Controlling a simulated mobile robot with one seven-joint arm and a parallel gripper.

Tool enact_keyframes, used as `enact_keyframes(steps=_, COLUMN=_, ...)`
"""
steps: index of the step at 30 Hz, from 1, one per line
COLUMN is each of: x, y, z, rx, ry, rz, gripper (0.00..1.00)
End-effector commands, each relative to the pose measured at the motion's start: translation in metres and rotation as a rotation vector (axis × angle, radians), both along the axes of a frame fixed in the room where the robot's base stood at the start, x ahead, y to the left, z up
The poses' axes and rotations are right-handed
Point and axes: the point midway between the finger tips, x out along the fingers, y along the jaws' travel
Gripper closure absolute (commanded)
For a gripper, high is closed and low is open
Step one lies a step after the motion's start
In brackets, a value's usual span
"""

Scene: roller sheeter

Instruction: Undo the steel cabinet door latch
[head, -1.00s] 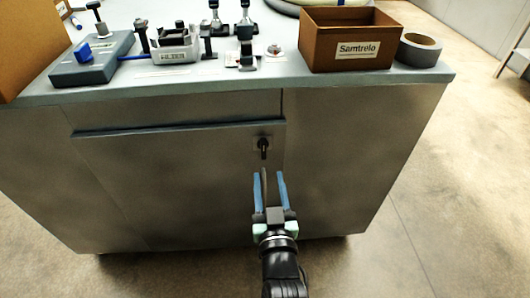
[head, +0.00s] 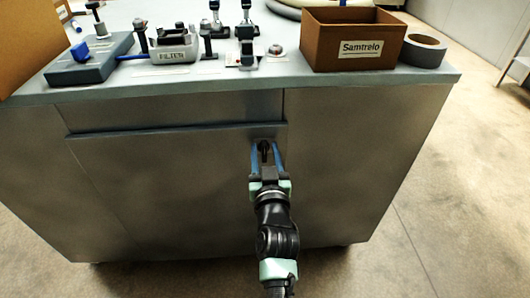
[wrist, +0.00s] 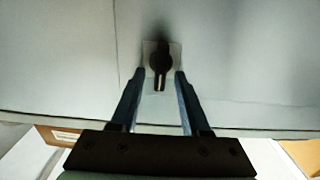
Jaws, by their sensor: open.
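The steel cabinet door (head: 160,190) is the grey front panel under the bench top, and it looks closed. Its dark latch (wrist: 160,64) sits on a small pale plate near the door's right edge. In the wrist view the latch handle points down the picture. My gripper (head: 266,147) is at the latch in the head view, with its blue fingers on either side of it. In the wrist view my gripper (wrist: 160,76) is open, and gaps show between each finger and the latch. The latch is partly hidden by the fingers in the head view.
The bench top (head: 290,88) overhangs the door. On it stand a brown box (head: 352,40) labelled Samtrelo, a grey tape roll (head: 423,50), a grey tray (head: 174,46) and a blue-grey block (head: 88,62). The floor (head: 440,210) at the right is clear.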

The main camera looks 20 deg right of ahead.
Motion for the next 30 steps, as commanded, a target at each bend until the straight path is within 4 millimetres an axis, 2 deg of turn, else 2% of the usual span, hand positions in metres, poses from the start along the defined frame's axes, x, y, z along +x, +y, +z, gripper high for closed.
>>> enact_keyframes(steps=2, x=-0.0002, y=0.0, z=-0.0001, rx=0.0, ry=0.0, rz=0.0, gripper=0.57)
enact_keyframes(steps=9, x=-0.0003, y=0.0, z=-0.0002, rx=0.0, ry=0.0, rz=0.0, gripper=1.0)
enact_keyframes(steps=20, x=-0.0005, y=-0.0003, z=-0.0003, rx=0.022, ry=-0.006, rz=0.0, gripper=1.0)
enact_keyframes(steps=30, x=-0.0012, y=-0.0029, z=-0.0006, rx=0.202, ry=-0.058, rz=-0.001, gripper=1.0)
